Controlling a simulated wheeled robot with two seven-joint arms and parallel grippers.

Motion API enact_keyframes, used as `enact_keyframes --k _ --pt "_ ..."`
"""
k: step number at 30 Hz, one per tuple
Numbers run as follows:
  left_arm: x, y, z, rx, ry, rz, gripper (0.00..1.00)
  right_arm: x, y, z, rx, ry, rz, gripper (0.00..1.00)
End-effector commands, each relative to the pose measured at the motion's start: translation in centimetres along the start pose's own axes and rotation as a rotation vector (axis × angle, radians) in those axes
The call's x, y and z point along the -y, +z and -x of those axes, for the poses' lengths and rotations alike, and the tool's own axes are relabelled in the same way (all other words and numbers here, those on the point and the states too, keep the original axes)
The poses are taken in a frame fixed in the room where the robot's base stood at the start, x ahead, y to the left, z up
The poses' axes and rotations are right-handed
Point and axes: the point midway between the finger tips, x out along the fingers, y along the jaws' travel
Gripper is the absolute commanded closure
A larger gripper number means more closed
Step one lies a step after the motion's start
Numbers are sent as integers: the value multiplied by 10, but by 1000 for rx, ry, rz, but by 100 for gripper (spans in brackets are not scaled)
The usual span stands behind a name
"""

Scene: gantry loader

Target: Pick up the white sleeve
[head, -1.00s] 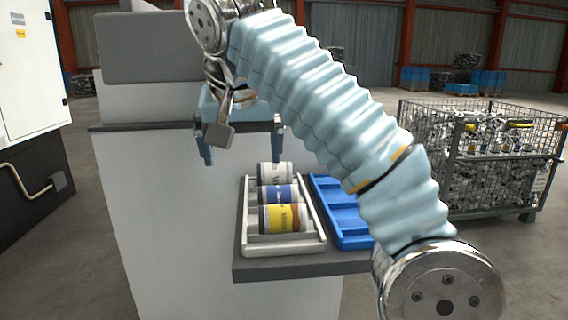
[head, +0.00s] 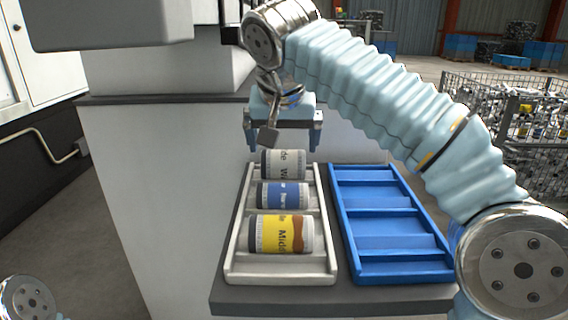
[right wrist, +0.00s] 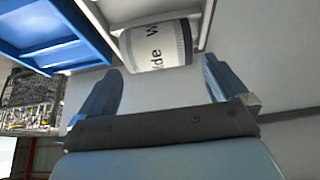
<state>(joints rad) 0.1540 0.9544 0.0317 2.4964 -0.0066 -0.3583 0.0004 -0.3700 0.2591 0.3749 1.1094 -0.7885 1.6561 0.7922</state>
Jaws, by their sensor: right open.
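The white sleeve (head: 283,164) lies on its side in the far part of the pale tray (head: 232,262), with dark lettering and a grey band. A blue sleeve (head: 283,195) and a yellow sleeve (head: 281,233) lie nearer in the same tray. My right gripper (head: 284,148) is open and empty, just behind and above the white sleeve, its fingers pointing down. In the right wrist view the white sleeve (right wrist: 157,47) lies ahead of the open fingers of the gripper (right wrist: 161,82), roughly between their lines and apart from them. My left gripper is out of view.
A blue tray (head: 383,213) with empty compartments stands right of the pale tray on a dark shelf (head: 330,298). A pale machine body (head: 160,200) rises to the left and behind. A wire mesh crate (head: 520,130) stands farther right on the floor.

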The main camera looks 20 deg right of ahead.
Motion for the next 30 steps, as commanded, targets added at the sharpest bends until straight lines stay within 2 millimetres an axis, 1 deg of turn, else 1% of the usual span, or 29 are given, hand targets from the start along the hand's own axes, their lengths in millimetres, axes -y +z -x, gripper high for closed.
enact_keyframes --k 5,9,12,15,21,26,30 --pt "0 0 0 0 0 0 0 -1 0 -16 2 2 0 0" --pt "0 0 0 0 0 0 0 -2 0 -39 4 3 0 0" --pt "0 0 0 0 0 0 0 -1 0 -52 3 2 0 0" --pt "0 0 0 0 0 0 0 -1 0 -57 1 -1 0 0" --pt "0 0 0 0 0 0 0 0 0 -58 1 -1 0 0" --pt "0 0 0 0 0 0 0 0 0 -58 1 -1 0 24" --pt "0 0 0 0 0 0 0 0 0 -58 0 -1 0 46"
